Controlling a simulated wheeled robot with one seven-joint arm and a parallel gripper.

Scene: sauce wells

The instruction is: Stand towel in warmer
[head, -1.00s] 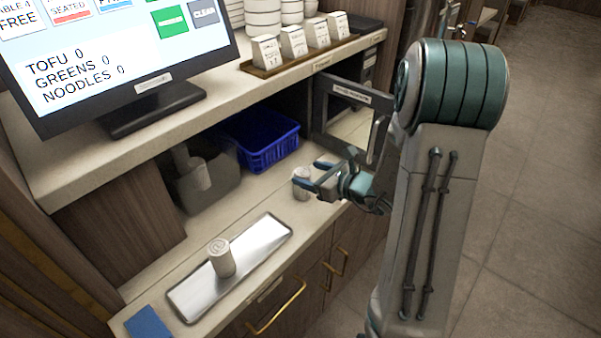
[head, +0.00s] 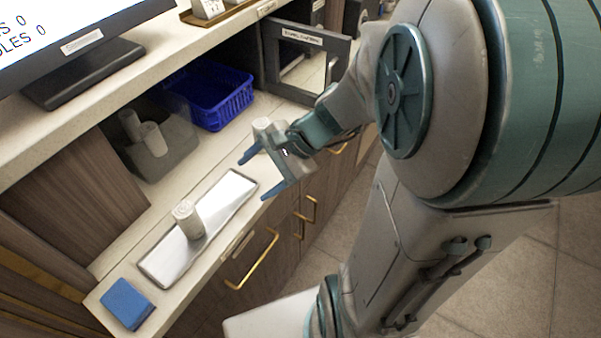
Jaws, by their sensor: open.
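A white rolled towel (head: 187,219) stands upright on a silver tray (head: 160,270) on the lower counter. A second pale roll (head: 262,126) stands on the counter farther back, its lower part hidden behind my gripper. My gripper (head: 254,177) is open and empty, its blue fingertips pointing left, above the counter between the tray and the second roll. A dark-framed, glass-fronted unit (head: 316,40), which looks like the warmer, is at the back right. Its label is too small to read surely, and my arm hides part of it.
A grey see-through bin (head: 172,160) with pale rolls stands against the back, beside a blue basket (head: 222,115). A blue block or cloth (head: 127,303) lies at the near counter end. The raised shelf with a screen (head: 60,45) overhangs the back. Drawers with brass handles (head: 252,262) face the floor.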

